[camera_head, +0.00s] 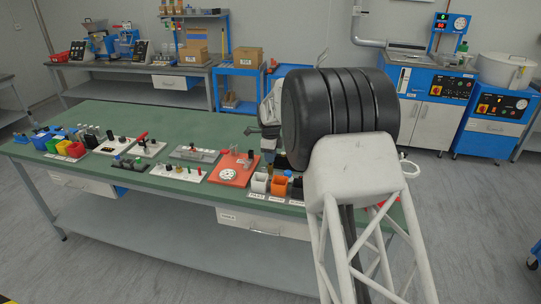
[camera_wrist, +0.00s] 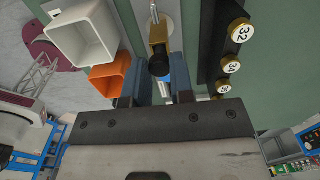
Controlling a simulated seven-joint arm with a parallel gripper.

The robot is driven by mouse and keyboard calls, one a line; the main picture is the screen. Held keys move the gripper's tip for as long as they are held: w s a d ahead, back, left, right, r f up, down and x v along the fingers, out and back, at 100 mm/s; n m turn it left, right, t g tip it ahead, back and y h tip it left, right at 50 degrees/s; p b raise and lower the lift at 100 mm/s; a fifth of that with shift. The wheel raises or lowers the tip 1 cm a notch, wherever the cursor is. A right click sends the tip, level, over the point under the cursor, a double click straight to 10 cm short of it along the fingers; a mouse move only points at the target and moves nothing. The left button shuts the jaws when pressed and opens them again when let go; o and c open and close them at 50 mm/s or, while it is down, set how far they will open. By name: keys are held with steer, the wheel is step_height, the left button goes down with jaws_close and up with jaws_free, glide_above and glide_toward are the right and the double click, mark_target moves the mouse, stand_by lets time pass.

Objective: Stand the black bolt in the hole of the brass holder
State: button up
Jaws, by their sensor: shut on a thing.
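My gripper (camera_wrist: 157,66) shows in the wrist view, with its two blue-grey fingers on either side of a black bolt (camera_wrist: 159,67). The fingers are shut on the bolt, whose dark rounded end faces the camera. A brass-coloured piece (camera_wrist: 157,36), apparently the brass holder, is just beyond the bolt in line with it, over a pale metal strip. I cannot tell whether the bolt is in the hole, above it or touching the brass. In the head view my arm hides most of this spot.
In the wrist view a white square bin (camera_wrist: 84,37) and an orange bin (camera_wrist: 108,77) are close left of the fingers. A black rail (camera_wrist: 211,40) with brass discs marked 32 and 34 is to the right. The green bench (camera_head: 150,118) has clear room along its back.

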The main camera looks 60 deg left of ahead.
steer(key=shift+f, duration=0.1)
stand_by(0.3)
steer(key=o, duration=1.3)
steer(key=shift+r, duration=3.95)
